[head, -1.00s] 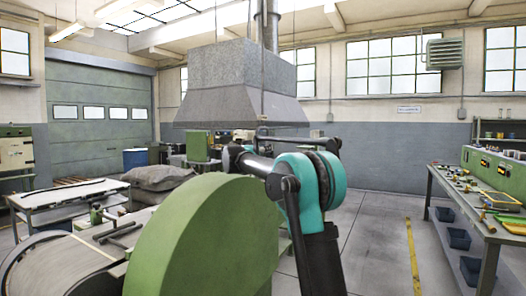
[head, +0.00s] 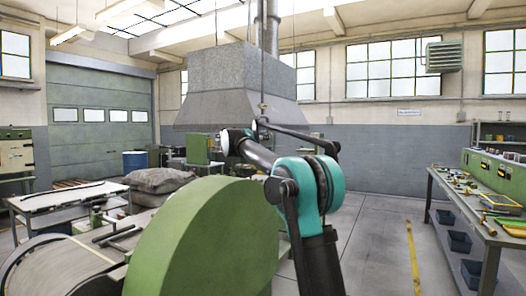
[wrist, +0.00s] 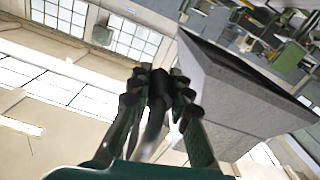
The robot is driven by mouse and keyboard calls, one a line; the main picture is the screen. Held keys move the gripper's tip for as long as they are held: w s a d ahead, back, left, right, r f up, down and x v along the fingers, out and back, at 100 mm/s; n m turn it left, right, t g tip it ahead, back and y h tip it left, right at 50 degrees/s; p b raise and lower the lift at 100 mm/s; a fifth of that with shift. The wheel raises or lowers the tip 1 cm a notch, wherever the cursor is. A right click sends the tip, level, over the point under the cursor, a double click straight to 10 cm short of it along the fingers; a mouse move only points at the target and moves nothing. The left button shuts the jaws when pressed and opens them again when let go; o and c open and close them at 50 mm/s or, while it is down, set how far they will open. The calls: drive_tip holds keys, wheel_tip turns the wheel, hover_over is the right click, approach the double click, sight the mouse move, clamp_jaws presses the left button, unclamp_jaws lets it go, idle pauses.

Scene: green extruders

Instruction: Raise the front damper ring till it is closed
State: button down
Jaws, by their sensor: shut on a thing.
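My gripper (wrist: 158,88) shows in the wrist view with its dark fingertips drawn together. It is shut on the front damper ring, which is mostly hidden by the fingers; a dark curved piece (wrist: 154,122) shows between them. In the head view a thin pull line (head: 262,70) hangs in front of the grey extraction hood (head: 230,108). The line runs down to the end of my arm, where the small ring (head: 263,107) is hard to make out. My arm reaches up to it from the lower right.
A large green round machine housing (head: 205,240) fills the lower middle, close to my arm. A workbench (head: 470,205) with tools stands at the right. A pale table (head: 70,195) and grey sacks (head: 158,180) are at the left.

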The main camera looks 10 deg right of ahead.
wheel_tip(320, 180, up, 6)
drive_tip(key=shift+r, duration=0.1)
drive_tip(key=c, duration=1.4)
unclamp_jaws()
drive_tip(key=v, duration=1.2)
